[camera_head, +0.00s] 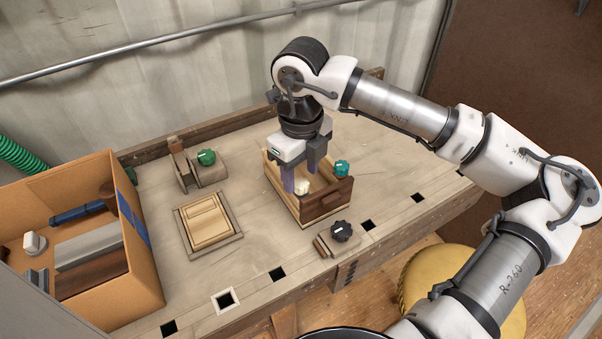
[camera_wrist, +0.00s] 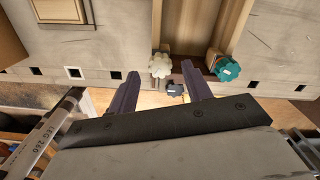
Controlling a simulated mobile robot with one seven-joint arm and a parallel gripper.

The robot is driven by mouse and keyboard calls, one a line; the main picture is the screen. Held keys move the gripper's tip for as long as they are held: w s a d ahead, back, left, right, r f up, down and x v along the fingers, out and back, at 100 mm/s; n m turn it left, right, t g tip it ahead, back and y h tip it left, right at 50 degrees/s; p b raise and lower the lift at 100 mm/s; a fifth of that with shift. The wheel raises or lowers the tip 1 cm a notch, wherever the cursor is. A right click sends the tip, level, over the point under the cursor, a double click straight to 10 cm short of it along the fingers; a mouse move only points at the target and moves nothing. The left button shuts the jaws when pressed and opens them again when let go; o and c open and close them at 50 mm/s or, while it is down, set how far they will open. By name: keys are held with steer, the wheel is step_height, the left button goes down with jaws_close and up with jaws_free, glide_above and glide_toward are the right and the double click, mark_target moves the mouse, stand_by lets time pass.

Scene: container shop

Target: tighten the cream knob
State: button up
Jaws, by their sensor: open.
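The cream knob (camera_head: 303,187) is a small lobed knob at the open-topped wooden box (camera_head: 279,191) on the bench. In the wrist view the cream knob (camera_wrist: 160,64) stands just beyond my fingertips, roughly midway between them. My gripper (camera_head: 301,178) points down over the box with its two purple-grey fingers apart and nothing held. In the wrist view my gripper (camera_wrist: 160,71) is also open. One finger partly overlaps the knob's left side in the head view. I cannot tell whether the fingertips are level with the knob or above it.
A teal knob (camera_head: 342,167) is close by at the box's right corner. A dark knob (camera_head: 341,231) is on a block in front. A green knob (camera_head: 206,157) and a wooden panel (camera_head: 208,222) lie left. A cardboard box (camera_head: 147,286) stands far left. Square holes line the bench's front.

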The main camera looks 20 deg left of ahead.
steer(key=shift+f, duration=1)
steer(key=c, duration=1)
